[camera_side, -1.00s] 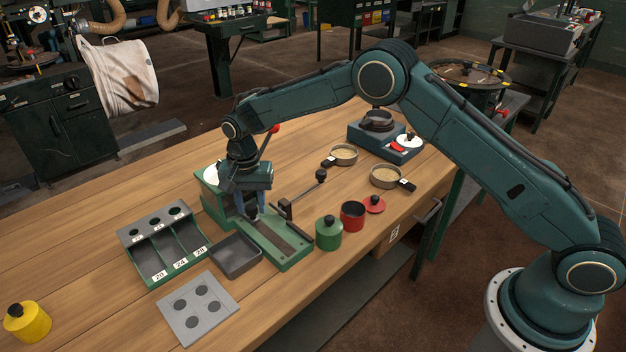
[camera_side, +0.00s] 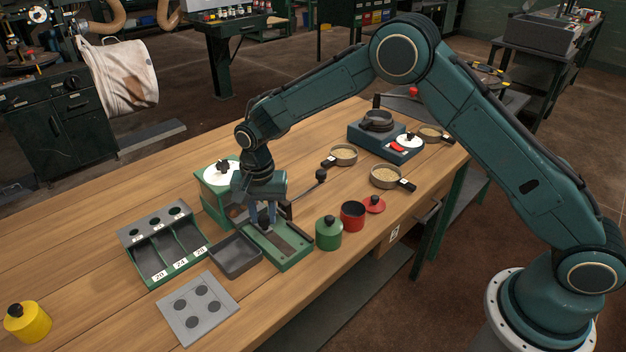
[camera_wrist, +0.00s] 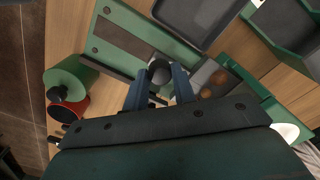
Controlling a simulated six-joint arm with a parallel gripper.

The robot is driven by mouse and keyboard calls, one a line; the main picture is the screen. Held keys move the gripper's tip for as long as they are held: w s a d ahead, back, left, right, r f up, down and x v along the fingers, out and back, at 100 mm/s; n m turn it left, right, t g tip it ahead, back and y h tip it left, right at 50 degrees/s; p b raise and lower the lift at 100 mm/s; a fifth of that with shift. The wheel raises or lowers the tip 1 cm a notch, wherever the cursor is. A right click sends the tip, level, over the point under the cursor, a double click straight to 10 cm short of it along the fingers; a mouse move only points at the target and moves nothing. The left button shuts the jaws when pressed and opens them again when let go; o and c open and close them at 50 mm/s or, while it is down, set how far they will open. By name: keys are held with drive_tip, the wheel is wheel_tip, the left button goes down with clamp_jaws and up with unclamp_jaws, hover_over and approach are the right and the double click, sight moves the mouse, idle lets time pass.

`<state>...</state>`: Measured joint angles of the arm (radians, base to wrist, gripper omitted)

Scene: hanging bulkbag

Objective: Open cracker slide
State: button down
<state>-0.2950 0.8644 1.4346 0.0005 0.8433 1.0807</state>
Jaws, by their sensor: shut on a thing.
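The cracker is a green machine (camera_side: 213,205) with a white round top and a long green bed (camera_side: 290,255) in front. It also shows in the wrist view as a green bed with a dark strip (camera_wrist: 128,40). My gripper (camera_side: 263,222) points down at the rear part of the bed. In the wrist view its two blue fingers (camera_wrist: 160,82) are shut on a dark round knob (camera_wrist: 159,70), which I take to be the slide's. Beside the fingers a recess with brownish round pieces (camera_wrist: 208,78) shows. The slide's body is partly hidden by my gripper.
A grey tray (camera_side: 236,256) and a three-channel rack (camera_side: 165,245) stand left of the bed. A green canister (camera_side: 328,235) and a red pot (camera_side: 352,215) stand close on its right. A black-knobbed lever (camera_side: 320,176) rises behind.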

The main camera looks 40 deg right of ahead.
drive_tip(key=shift+s, duration=3.3)
drive_tip(key=c, duration=1.4)
unclamp_jaws()
drive_tip(key=shift+c, duration=0.2)
wheel_tip(320, 180, up, 14)
